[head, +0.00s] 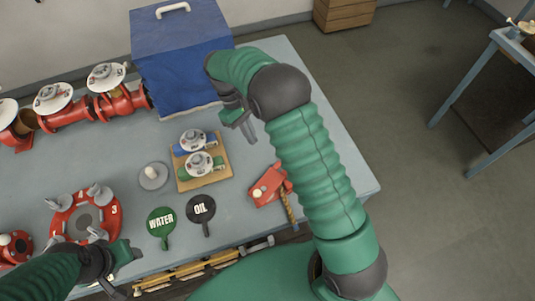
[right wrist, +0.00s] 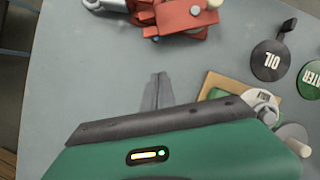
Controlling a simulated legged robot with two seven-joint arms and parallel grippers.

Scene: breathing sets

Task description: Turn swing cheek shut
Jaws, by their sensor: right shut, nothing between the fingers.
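A red metal block (head: 268,186) with a pale round knob lies on the grey-blue table near its front right, and looks like the part bearing the swing cheek. It also shows at the top of the right wrist view (right wrist: 185,16), with a metal fitting at its left. I cannot tell how far its cheek is turned. My right gripper (head: 248,130) is shut and empty above the table, behind the block and apart from it; its fingers (right wrist: 158,90) point toward the block in the wrist view. My left gripper (head: 128,256) is at the front left; its fingers are unclear.
A wooden board (head: 220,168) with two valves stands left of the block. Green WATER (head: 160,222) and black OIL (head: 201,208) paddles lie in front. A blue box (head: 180,60) and red pipework (head: 75,112) stand behind. The table's right side is clear.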

